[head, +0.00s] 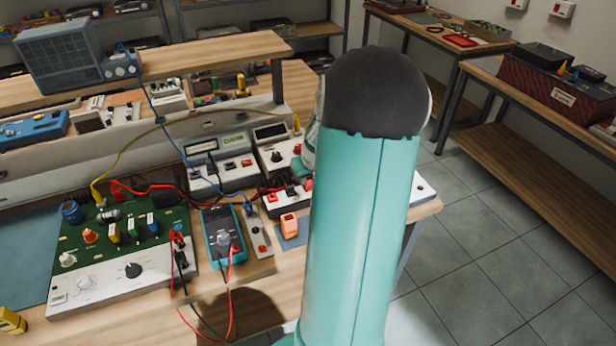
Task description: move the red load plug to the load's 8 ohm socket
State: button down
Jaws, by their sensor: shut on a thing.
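My own teal arm fills the middle right of the head view and hides my gripper and whatever it touches. A low white box with red and black parts (284,205) sits just left of the arm, its right side covered. I cannot tell whether it is the load, nor make out an 8 ohm marking. A red lead (145,189) runs from the green circuit board (121,233) toward this box. Its far end is near the arm, and I cannot tell which plug is the red load plug.
A teal multimeter (222,236) with red and black leads lies beside the board. An orange block (289,225) lies near the bench edge. A wooden side bench (545,165) stands right; floor between is clear.

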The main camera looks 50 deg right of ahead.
jog(key=c, duration=1.2)
grip_release()
jog(key=shift+c, duration=0.2)
jog(key=w+d+v, duration=0.1)
jog(key=v, duration=1.7)
jog(key=shift+w+r, duration=0.25)
jog(key=shift+r, duration=0.35)
